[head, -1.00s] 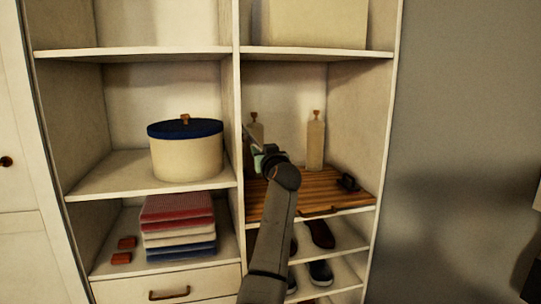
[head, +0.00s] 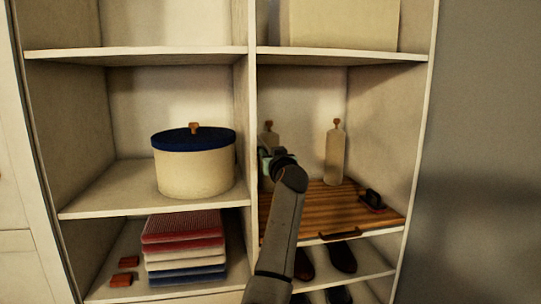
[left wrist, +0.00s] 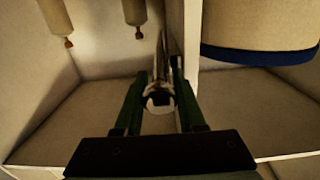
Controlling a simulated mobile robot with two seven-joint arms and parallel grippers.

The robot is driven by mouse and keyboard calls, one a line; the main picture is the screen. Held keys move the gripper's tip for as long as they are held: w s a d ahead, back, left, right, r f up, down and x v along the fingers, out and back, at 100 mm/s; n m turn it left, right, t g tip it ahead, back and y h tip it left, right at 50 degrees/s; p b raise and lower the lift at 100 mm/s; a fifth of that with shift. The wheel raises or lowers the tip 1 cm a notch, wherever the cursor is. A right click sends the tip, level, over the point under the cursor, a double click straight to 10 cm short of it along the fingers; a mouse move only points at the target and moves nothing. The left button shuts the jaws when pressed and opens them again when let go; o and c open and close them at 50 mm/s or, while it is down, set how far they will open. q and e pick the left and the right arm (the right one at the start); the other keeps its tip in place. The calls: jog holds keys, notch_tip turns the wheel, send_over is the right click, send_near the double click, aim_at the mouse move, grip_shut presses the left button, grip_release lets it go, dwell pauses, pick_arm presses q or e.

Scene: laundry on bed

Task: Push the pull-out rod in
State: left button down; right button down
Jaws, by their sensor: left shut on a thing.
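My left gripper (head: 268,158) is at the front of the right middle compartment, close beside the upright divider. In the left wrist view its two green fingers (left wrist: 158,78) are shut around the end of a thin grey rod (left wrist: 161,56). The rod runs away from the gripper, along the divider. A pale ring with a dark centre (left wrist: 160,99) shows between the fingers. In the head view the rod is hidden behind the gripper and arm; how far it sticks out cannot be told. My right gripper is not in view.
Two pale bottles (head: 335,156) stand at the back of the compartment, behind a striped wooden board (head: 330,205) with a small dark object (head: 372,200) on it. A round box with a blue lid (head: 193,168) stands left of the divider. Folded cloths (head: 183,246) and shoes lie below.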

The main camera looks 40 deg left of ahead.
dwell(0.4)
pick_arm(q)
jog(key=c, duration=0.5)
grip_release()
jog(key=shift+c, duration=0.2)
jog(key=b+v, duration=0.2)
jog(key=v, duration=1)
jog(key=shift+s+d+b, duration=0.15)
jog(key=shift+s+b, duration=0.05)
jog(key=shift+b, duration=0.15)
jog(key=shift+o, duration=0.2)
